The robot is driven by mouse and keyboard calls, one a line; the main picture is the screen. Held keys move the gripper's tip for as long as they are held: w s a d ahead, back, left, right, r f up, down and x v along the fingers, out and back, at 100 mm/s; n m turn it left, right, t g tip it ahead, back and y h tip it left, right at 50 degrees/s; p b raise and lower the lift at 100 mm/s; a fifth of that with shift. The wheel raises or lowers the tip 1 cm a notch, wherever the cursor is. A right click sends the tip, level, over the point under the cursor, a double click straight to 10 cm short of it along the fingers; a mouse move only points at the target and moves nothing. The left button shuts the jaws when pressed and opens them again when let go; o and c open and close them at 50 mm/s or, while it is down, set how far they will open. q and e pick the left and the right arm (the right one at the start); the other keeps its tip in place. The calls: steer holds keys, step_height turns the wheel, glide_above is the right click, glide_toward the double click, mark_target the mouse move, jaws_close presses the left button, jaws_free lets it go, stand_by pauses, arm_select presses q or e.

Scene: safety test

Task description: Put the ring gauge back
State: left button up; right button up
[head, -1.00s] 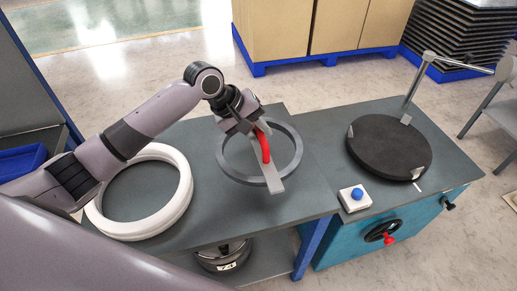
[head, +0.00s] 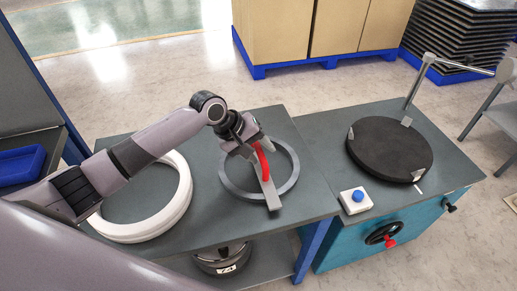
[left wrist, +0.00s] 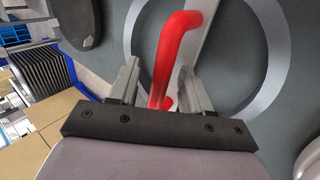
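The ring gauge is a flat grey ring (head: 229,184) with a crossbar and a red bent handle (head: 262,163). It appears to lie flat on the dark grey bench top, right of a thick white ring (head: 181,200). My left gripper (head: 250,146) is over the gauge at the handle. In the left wrist view the red handle (left wrist: 162,75) stands between the two fingers (left wrist: 160,72), with narrow gaps on both sides, so the fingers look open around it. The grey ring (left wrist: 276,50) shows behind them. My right gripper is not in view.
To the right, a teal cabinet (head: 335,240) carries a black round plate (head: 390,148) with metal clamps and a post, and a white box with a blue button (head: 356,199). A blue tray (head: 20,165) is at far left. A dark round object (head: 222,258) sits below the bench.

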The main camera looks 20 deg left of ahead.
arm_select(q)
steer(key=p+v, duration=0.1)
steer(key=v, duration=1.1)
stand_by(0.4)
